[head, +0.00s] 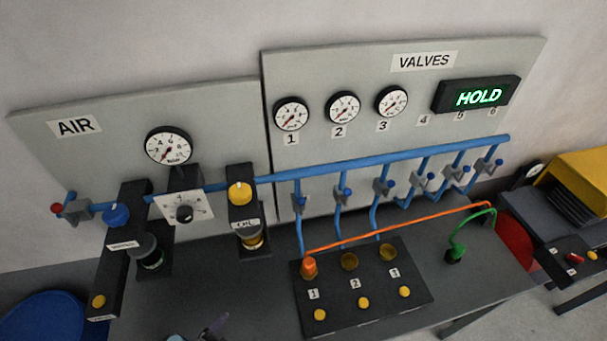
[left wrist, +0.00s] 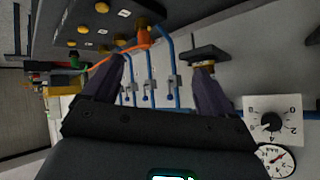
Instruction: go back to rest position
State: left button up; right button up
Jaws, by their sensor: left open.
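My left gripper (left wrist: 160,76) shows in the left wrist view with its two dark purple fingers spread wide apart and nothing between them. Beyond the fingers are the blue pipes and the black block with its orange fitting. In the head view a small purple piece (head: 216,325) at the bottom edge looks like a part of my left gripper, mostly cut off by the frame. My right gripper is in neither view.
A black block (head: 425,308) with yellow buttons stands on the grey bench. An orange hose (head: 430,221) runs from it to the right. Blue pipes, gauges and a "HOLD" display (head: 478,97) are on the wall panels. A blue round container (head: 42,318) is at lower left.

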pick_arm(q)
jog(key=s+a+f+n+g+y, duration=0.3)
jog(key=s+a+n+g, duration=0.25)
jog(key=s, duration=0.25)
notch_tip(320, 180, up, 14)
jog(key=p, duration=1.3)
jog(key=shift+f, duration=0.2)
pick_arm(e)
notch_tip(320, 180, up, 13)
pick_arm(q)
jog(key=shift+d+g, duration=0.1)
jog(key=shift+g, duration=0.15)
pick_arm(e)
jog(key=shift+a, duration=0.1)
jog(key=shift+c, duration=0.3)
